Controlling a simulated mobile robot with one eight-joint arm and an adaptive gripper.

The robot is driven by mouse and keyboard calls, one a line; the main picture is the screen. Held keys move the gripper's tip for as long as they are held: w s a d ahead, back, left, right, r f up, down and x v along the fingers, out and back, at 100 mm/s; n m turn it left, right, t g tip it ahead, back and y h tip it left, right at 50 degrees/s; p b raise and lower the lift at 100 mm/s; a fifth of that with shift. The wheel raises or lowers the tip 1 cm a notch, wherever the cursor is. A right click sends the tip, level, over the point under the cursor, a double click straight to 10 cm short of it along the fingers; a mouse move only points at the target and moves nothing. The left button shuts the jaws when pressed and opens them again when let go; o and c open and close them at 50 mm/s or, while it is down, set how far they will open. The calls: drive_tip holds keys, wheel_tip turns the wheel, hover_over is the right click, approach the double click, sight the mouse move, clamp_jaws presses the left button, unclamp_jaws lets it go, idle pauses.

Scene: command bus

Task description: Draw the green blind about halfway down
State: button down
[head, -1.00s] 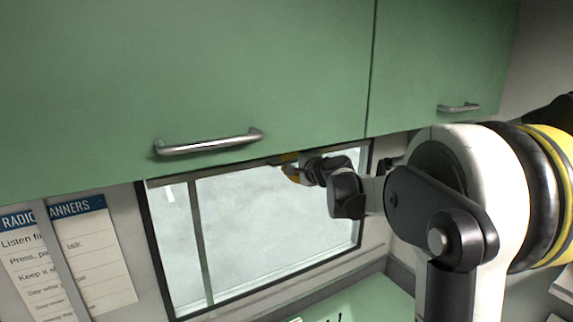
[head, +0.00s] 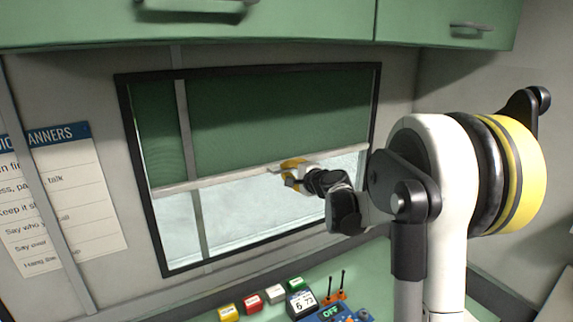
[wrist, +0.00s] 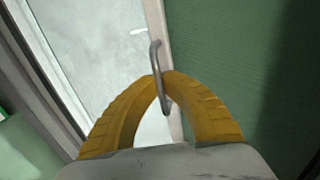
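The green blind (head: 275,115) hangs in the dark-framed window and covers a little more than the upper half of it. Its pale bottom bar (head: 225,180) lies across the window, with bright glass below. My gripper (head: 290,172) is at the bar, right of its middle. In the wrist view, the yellow fingers (wrist: 160,80) meet at their tips around a thin metal pull handle (wrist: 155,60) on the bar. The green blind cloth (wrist: 225,50) shows to the right there and the glass to the left. The gripper looks shut on the handle.
Green overhead cabinets (head: 300,22) with metal handles run above the window. Below it, a green desk (head: 250,290) holds small coloured blocks, a counter and a control box (head: 335,312). A printed sheet (head: 62,195) hangs on the left wall.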

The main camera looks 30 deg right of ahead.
drive_tip(key=shift+f+b, duration=1.1)
drive_tip(key=shift+f, duration=1.2)
drive_tip(key=c, duration=1.6)
unclamp_jaws()
drive_tip(key=shift+d, duration=0.1)
drive_tip(key=shift+o, duration=0.2)
drive_tip(key=shift+s, duration=0.1)
drive_tip(key=v, duration=1.2)
